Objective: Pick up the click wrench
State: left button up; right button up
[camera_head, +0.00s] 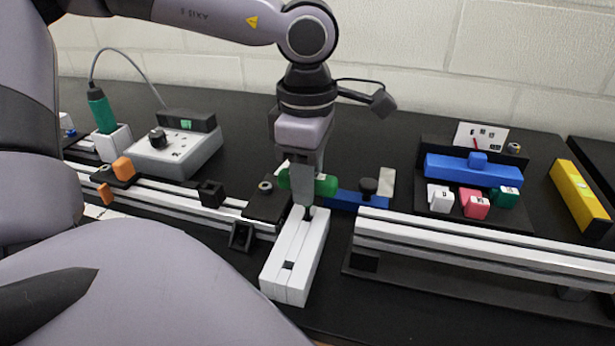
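I cannot single out the click wrench for certain. A green, rounded handle-like part (326,185) shows on both sides of my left gripper (305,203) and may belong to it. The gripper points straight down in front of this part and hides its middle. Its near finger covers the far one, so I cannot tell whether it is open or shut on the green part. A small dark piece shows at the fingertip, just above the back end of a white slotted block (286,278). My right gripper is not in view.
Aluminium extrusions (480,247) lie left and right of the white block. A blue piece (343,199) with a black knob (369,187) lies right of the gripper. A grey control box (180,155) and green corded tool (101,112) stand left. A yellow bar (580,195) lies far right.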

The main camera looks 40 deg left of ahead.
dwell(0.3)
pick_arm(q)
jog(key=shift+r+p, duration=0.55)
jog(key=shift+p, duration=0.05)
notch_tip(320, 180, up, 20)
jog(key=shift+f+p, duration=0.25)
jog(key=shift+p, duration=0.45)
jog(key=o, duration=0.3)
grip_shut()
notch_tip(320, 180, up, 6)
jog(key=p, duration=0.7)
jog(key=shift+r, duration=0.25)
